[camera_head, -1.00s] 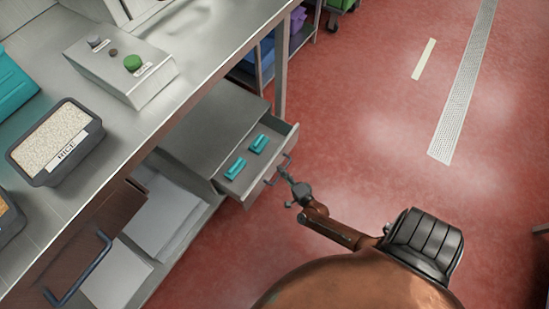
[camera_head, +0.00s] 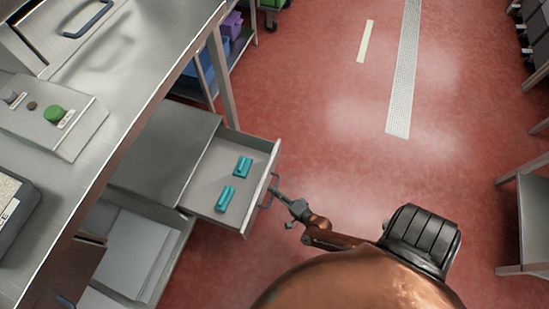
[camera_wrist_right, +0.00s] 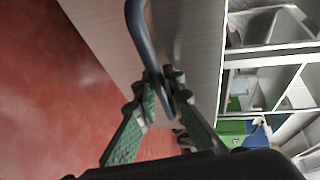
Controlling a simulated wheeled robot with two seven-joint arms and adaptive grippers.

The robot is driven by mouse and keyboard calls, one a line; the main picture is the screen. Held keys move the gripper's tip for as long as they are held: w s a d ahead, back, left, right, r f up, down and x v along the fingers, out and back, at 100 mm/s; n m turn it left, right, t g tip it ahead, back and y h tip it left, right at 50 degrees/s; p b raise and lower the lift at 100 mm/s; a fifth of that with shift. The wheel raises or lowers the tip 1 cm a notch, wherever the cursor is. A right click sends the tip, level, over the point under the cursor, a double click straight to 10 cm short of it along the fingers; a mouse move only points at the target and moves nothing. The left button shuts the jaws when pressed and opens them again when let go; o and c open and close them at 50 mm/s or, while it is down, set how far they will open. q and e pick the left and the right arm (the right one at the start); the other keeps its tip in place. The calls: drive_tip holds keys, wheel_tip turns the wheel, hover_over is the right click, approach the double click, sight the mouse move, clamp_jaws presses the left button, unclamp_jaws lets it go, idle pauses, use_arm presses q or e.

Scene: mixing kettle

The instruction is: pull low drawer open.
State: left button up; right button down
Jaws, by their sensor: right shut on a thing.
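The low drawer (camera_head: 208,190) is pulled out of the grey cabinet (camera_head: 165,150) under the counter, and its inside shows. Two teal objects (camera_head: 235,182) lie in it. Its dark handle (camera_head: 267,190) is on the front face. My right gripper (camera_head: 275,192) is at the handle; in the right wrist view its green-padded fingers (camera_wrist_right: 163,92) are closed around the handle bar (camera_wrist_right: 140,30). My left gripper is not in view.
The steel counter (camera_head: 130,75) runs along the left, with a control box (camera_head: 50,115) with a green button on it. Red floor (camera_head: 340,110) is clear to the right, with a table (camera_head: 535,210) at the right edge.

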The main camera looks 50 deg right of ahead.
drive_tip(key=c, duration=2)
unclamp_jaws()
drive_tip(key=v, duration=1.2)
